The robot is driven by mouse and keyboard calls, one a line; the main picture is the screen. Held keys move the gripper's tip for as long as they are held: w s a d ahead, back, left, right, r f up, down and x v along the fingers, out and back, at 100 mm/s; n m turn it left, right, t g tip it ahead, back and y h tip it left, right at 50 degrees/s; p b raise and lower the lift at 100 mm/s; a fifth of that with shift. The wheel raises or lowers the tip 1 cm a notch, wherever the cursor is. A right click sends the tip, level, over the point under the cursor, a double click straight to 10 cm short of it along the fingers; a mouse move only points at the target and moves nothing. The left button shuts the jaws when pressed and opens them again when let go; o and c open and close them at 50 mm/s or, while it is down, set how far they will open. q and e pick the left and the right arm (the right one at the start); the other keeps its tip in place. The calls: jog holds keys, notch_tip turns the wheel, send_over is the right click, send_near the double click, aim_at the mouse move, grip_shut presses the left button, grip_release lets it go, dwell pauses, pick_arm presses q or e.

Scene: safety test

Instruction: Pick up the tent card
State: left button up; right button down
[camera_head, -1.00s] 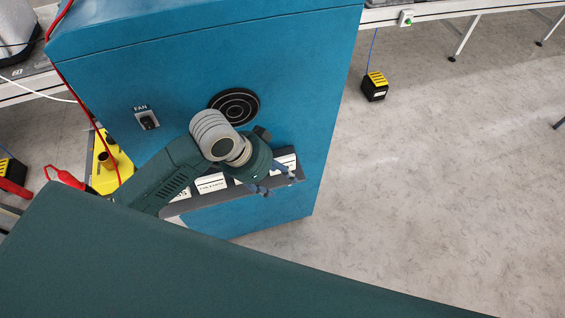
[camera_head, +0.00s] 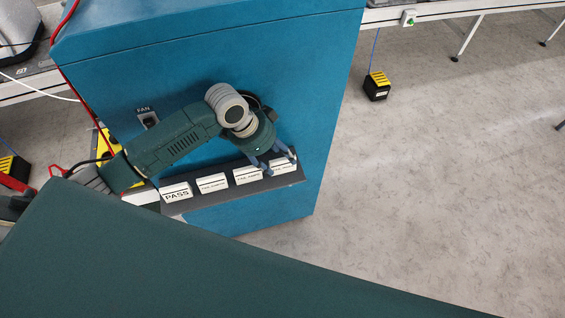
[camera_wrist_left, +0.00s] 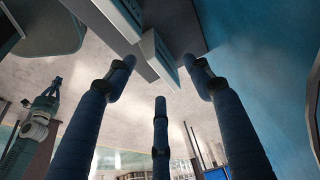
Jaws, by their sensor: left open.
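Several white tent cards stand in a row on a dark ledge (camera_head: 237,197) on the blue cabinet's face. The leftmost card (camera_head: 177,193) reads PASS. A second card (camera_head: 212,183) and a third card (camera_head: 248,175) stand to its right; their print is too small to read. The rightmost card (camera_head: 281,167) is partly hidden by my left gripper (camera_head: 279,163). That gripper is open, with its fingers at the rightmost card. In the left wrist view, pale-edged card shapes (camera_wrist_left: 161,58) show between and beyond the spread fingers. My right gripper (camera_wrist_left: 54,88) shows small at the left there.
The blue cabinet (camera_head: 200,60) stands close behind the ledge, with a FAN switch (camera_head: 147,119) and a round vent partly behind my arm. A yellow-and-black box (camera_head: 376,86) sits on the floor to the right. The floor right of the cabinet is mostly clear.

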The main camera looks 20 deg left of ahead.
aim_at(281, 161)
pick_arm(q)
jog(key=p+x, duration=0.1)
jog(key=x, duration=0.3)
jog(key=shift+w+d, duration=0.1)
jog(key=shift+d, duration=0.1)
jog(key=c, duration=1.3)
jog(key=shift+o, duration=0.2)
jog(key=shift+r, duration=0.1)
